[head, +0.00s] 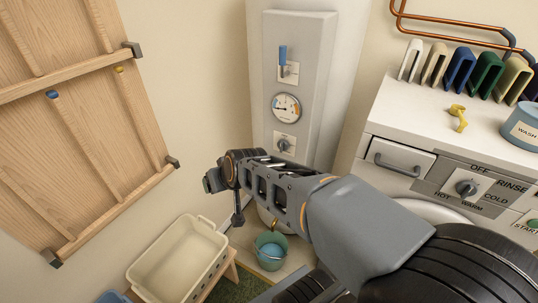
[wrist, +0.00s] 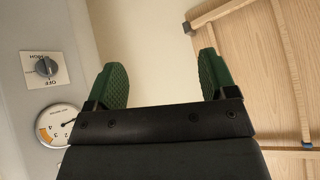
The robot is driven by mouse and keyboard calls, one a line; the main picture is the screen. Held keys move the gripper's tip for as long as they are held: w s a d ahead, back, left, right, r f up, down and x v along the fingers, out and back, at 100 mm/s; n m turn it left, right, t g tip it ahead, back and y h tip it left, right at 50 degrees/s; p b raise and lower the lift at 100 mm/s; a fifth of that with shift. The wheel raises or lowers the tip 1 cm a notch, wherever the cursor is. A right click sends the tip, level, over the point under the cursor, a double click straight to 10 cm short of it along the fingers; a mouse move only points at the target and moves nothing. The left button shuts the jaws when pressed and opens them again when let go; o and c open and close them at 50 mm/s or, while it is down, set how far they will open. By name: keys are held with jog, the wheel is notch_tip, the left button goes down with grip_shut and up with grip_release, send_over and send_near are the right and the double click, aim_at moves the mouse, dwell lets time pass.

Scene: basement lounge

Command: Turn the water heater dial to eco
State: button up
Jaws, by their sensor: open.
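The water heater (head: 254,80) is a tall white-grey column against the back wall. Its dial, a grey knob on a white plate (head: 283,145), sits low on its front, below a round gauge (head: 286,107). The dial lies off to the left of the pads, untouched. In the head view my gripper's end (head: 213,180) is left of the heater.
A blue-handled lever (head: 283,60) is above the gauge. A washer (head: 400,140) with its own dial (head: 466,187) stands right. A wooden rack (head: 75,110) is on the left wall. A cream tub (head: 180,260) and green bucket (head: 271,250) are below.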

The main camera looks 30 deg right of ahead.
jog(key=w+d+f+m+t+h+b, duration=0.2)
jog(key=w+d+f+t+b, duration=0.15)
jog(key=w, duration=0.55)
jog(key=m+g+h+b, duration=0.3)
jog(key=m+h+b, duration=0.6)
jog(key=h, duration=0.6)
send_near(281, 147)
jog(key=shift+m, duration=0.3)
jog(key=x, duration=1)
jog(key=shift+w+d, duration=0.15)
jog(key=c, duration=0.9)
